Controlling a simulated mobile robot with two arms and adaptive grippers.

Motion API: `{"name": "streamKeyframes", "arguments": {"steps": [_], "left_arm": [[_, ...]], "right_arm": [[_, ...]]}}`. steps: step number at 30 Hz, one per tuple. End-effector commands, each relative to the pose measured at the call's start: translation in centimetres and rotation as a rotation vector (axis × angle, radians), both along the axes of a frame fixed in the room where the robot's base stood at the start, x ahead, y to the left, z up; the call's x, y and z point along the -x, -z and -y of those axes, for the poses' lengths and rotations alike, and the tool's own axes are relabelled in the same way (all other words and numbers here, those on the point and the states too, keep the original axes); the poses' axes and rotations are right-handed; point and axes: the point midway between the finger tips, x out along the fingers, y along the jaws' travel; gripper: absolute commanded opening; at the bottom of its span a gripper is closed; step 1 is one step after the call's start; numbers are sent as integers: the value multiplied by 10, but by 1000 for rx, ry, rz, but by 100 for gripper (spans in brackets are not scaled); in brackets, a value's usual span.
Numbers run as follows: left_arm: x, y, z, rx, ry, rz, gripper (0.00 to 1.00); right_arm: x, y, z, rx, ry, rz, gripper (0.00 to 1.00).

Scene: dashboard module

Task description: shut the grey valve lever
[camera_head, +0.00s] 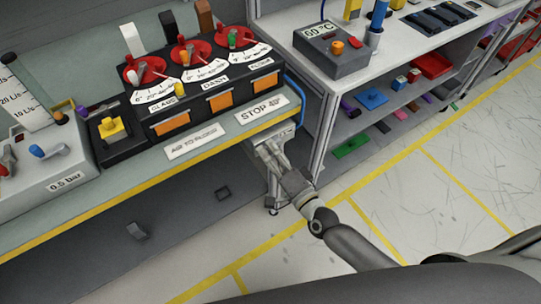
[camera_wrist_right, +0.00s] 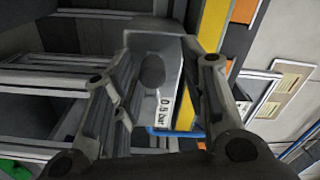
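My right gripper (camera_head: 270,146) is beside the front right corner of the workbench, low by the blue hose. In the right wrist view its two fingers (camera_wrist_right: 165,75) stand wide apart, so it is open. Between them shows a dark grey rounded shape (camera_wrist_right: 152,72) on a pale panel marked 0.5 bar. It may be the grey valve lever, but I cannot tell for sure, nor whether it touches a finger. In the head view I cannot make out a grey lever near the gripper; the gripper and bench edge may hide it. My left gripper is not in view.
The bench's yellow front edge (camera_head: 150,185) runs beside the gripper. A blue hose (camera_head: 298,102) hangs at its right end. A shelf unit (camera_head: 322,122) stands close on the right. A black gauge console (camera_head: 210,100) sits on the bench. The floor in front is clear.

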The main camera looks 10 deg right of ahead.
Motion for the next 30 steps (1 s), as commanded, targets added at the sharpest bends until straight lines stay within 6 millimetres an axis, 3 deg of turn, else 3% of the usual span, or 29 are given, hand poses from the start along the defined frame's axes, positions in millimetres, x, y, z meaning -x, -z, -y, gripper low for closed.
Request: {"name": "streamKeyframes", "arguments": {"steps": [11, 24, 30], "left_arm": [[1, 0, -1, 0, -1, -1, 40], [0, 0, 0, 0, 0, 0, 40], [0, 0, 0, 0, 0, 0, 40]], "right_arm": [[13, 4, 2, 3, -5, -9, 40], [93, 4, 32, 3, -4, -9, 40], [111, 3, 39, 1, -2, -6, 40]]}}
